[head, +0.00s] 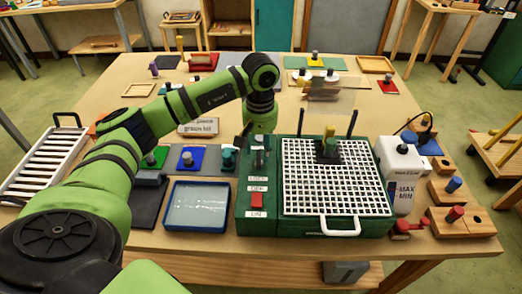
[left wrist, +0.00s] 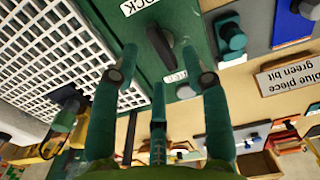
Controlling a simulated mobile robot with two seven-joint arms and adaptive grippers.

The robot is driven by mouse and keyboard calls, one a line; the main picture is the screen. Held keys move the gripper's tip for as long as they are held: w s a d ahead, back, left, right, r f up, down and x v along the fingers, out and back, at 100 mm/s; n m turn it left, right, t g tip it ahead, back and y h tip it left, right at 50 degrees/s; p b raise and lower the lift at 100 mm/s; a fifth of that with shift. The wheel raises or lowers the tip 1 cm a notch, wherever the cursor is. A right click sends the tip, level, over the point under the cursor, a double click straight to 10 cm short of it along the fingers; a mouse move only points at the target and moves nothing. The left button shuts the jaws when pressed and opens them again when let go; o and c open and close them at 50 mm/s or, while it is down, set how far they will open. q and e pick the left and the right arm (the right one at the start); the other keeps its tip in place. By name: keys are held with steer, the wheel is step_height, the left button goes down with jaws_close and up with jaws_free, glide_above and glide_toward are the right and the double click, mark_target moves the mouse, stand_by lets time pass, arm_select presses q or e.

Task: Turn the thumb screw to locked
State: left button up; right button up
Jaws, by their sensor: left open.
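The thumb screw (left wrist: 160,46) is a dark bar-shaped knob on the green housing of the grinder (left wrist: 185,22). In the left wrist view it lies between the tips of my left gripper (left wrist: 160,62), its bar slightly slanted. A white label ending in "OCK" (left wrist: 137,6) is near one end, and a partly hidden label (left wrist: 174,77) is near the other. My left gripper is open, with fingers on both sides and no clear contact. In the head view my left gripper (head: 259,134) hangs over the back of the grinder's control strip (head: 246,207). My right gripper is not in view.
A white grid (head: 306,196) with a dark piece (head: 327,150) on it is right of the strip. A red switch (head: 257,200) sits nearer the front. A blue tray (head: 197,228) is to the left, and a white bottle (head: 400,165) is to the right.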

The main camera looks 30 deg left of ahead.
mark_target(260, 157)
arm_select(q)
step_height(260, 157, down, 2)
steer(key=shift+f+p, duration=0.15)
steer(key=shift+p, duration=0.3)
steer(key=shift+f, duration=0.65)
steer(key=shift+c, duration=0.4)
jaws_close()
